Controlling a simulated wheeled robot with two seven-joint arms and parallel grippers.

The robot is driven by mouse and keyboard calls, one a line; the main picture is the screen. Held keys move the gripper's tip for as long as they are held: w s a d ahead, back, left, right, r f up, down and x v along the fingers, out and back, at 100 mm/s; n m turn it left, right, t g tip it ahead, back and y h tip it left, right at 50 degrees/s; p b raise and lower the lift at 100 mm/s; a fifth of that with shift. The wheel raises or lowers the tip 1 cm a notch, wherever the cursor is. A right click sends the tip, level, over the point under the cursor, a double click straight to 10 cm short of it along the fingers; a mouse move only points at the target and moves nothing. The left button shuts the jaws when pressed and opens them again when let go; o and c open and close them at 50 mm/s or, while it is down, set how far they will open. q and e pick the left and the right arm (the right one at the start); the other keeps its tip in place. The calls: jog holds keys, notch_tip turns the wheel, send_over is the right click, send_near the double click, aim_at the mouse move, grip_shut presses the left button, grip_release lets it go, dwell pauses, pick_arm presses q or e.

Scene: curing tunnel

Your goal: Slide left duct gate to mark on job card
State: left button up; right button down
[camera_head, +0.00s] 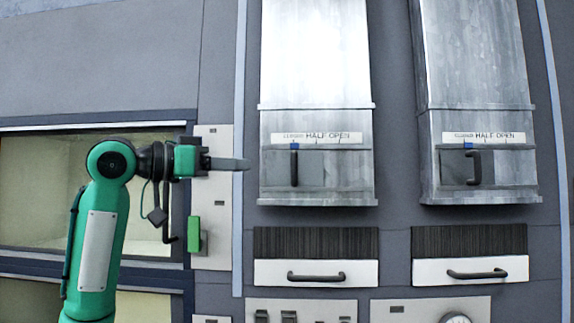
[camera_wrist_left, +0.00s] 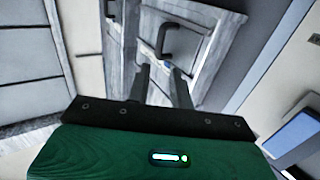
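The left duct (camera_head: 318,60) is a tall grey metal box. Its gate (camera_head: 314,172) near the bottom has a dark upright handle (camera_head: 294,168) at the left end of the slot. A blue pointer (camera_head: 294,146) sits under the "CLOSED" end of the scale label (camera_head: 317,138), left of "HALF OPEN". My left gripper (camera_head: 240,164) is left of the duct at handle height, apart from it. In the left wrist view its two fingers (camera_wrist_left: 161,76) are apart and empty, with a dark handle (camera_wrist_left: 166,40) beyond them. My right gripper is out of view. I cannot make out a job card.
A similar right duct (camera_head: 475,60) has its own handle (camera_head: 474,168) and blue pointer. Two white drawer fronts with dark handles (camera_head: 316,277) (camera_head: 477,274) lie below. A green switch-like part (camera_head: 194,235) is on the beige panel under my left gripper.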

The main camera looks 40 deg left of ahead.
aim_at(288, 168)
pick_arm(q)
jog(key=p+x, duration=0.4)
jog(key=x, duration=0.6)
jog(key=shift+w+r+p, duration=0.1)
jog(key=shift+p, duration=0.25)
jog(key=shift+x, duration=0.8)
grip_shut()
